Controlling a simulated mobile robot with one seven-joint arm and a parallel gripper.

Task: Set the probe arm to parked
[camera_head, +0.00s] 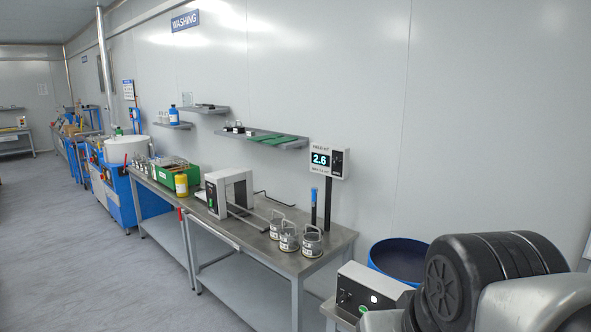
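I cannot tell for sure which part is the probe arm. A white box-shaped machine with a dark front (229,186) stands on the steel bench (335,240), and a light bar extends from it toward the front right. A thin dark bent rod (272,194) sticks out behind it to the right. A meter (329,161) on a dark post reads 2.6, with a slim blue upright item (313,207) beside the post. My gripper is not in view.
Several metal pots with handles (312,243) stand at the bench's right end. A blue tub (398,257) and white control box (368,288) are at right. Floor (90,260) at left is clear.

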